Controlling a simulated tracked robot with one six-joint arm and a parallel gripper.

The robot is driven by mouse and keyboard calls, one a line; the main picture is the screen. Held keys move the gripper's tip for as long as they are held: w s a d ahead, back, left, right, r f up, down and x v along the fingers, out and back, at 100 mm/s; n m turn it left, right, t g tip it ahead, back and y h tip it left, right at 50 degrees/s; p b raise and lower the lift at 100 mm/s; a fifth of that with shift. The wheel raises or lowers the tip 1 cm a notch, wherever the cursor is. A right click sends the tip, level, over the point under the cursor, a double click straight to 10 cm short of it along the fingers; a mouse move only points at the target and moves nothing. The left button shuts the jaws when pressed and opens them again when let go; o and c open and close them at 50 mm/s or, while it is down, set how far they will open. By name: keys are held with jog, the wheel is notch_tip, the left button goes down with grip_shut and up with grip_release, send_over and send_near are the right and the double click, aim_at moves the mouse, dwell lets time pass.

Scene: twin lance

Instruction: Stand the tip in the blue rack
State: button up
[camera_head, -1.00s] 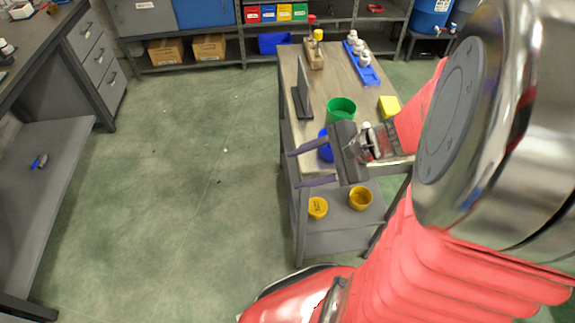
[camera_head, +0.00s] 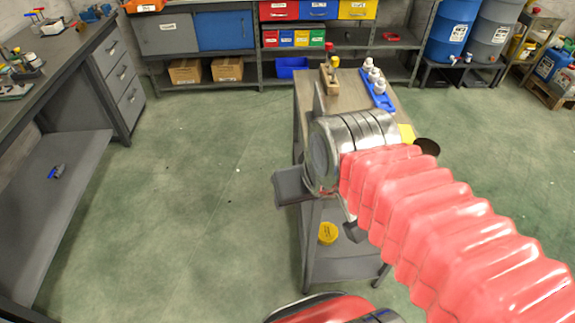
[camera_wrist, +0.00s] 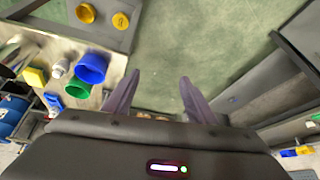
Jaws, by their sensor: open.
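The blue rack (camera_head: 378,92) lies on the far part of the cart top in the head view, with several white-capped bottles in it. I cannot pick out a tip for certain; a wooden block (camera_head: 329,80) to its left holds upright pieces with red and yellow tops. In the wrist view, my gripper (camera_wrist: 158,100) is open and empty, its two dark fingers apart over the floor beside the cart. A blue cup (camera_wrist: 92,66) and a green cup (camera_wrist: 76,88) stand to the left of the fingers. In the head view my arm hides both cups and most of the gripper.
A yellow block (camera_head: 406,133) is on the cart's right side. Yellow round containers (camera_head: 328,233) sit on the lower shelf. A dark upright plate (camera_head: 318,102) stands at the cart's left edge. A workbench (camera_head: 75,50) is at left, with open green floor between.

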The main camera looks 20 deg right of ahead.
jog(key=shift+r+n, duration=0.3)
jog(key=shift+r, duration=0.2)
jog(key=shift+c, duration=0.4)
